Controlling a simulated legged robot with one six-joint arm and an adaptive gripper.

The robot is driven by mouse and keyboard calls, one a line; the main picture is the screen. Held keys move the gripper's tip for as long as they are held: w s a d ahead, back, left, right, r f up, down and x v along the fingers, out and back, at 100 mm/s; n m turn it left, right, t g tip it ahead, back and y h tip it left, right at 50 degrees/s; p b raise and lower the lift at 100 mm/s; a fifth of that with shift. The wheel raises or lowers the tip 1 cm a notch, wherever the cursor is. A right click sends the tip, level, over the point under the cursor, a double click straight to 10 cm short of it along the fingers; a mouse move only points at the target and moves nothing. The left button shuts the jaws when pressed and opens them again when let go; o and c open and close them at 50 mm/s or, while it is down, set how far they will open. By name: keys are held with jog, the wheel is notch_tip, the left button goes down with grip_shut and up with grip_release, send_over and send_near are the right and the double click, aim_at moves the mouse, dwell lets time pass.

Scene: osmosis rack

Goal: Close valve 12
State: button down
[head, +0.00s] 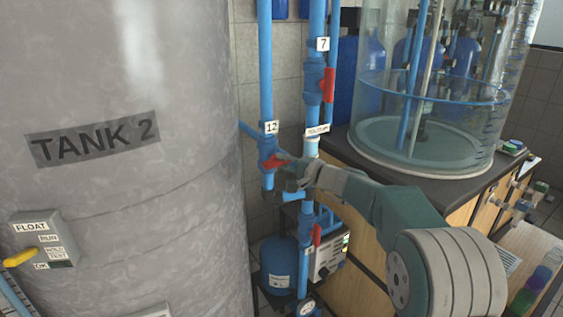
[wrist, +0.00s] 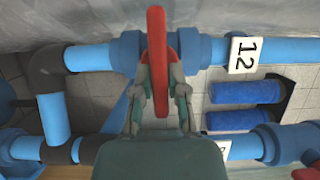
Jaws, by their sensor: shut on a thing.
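Valve 12 sits on a blue vertical pipe in the head view, beside the tank, under a white label "12" (head: 271,127). Its red handle (head: 272,161) points out sideways, across the pipe. In the wrist view the red handle (wrist: 157,50) also lies across the blue pipe, with the "12" label (wrist: 243,54) to its right. My gripper (wrist: 163,95) is shut on the red handle, one finger on each side of it. In the head view my gripper (head: 290,172) reaches the valve from the right and hides part of the handle's end.
The grey tank marked TANK 2 (head: 120,200) stands close at the left. A parallel pipe with valve 7's red handle (head: 328,85) is just right of valve 12. A clear water tank (head: 430,110) stands on the bench behind my arm. Another red handle (head: 317,234) is below.

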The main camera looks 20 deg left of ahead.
jog(key=shift+w+d+f, duration=0.1)
jog(key=shift+f, duration=0.25)
jog(key=c, duration=0.7)
grip_release()
jog(key=shift+w, duration=0.1)
jog(key=shift+o, duration=0.2)
jog(key=shift+r, duration=0.1)
jog(key=shift+d+r, duration=0.1)
jog(key=shift+d, duration=0.05)
jog(key=v, duration=1.1)
jog(key=shift+d, duration=0.25)
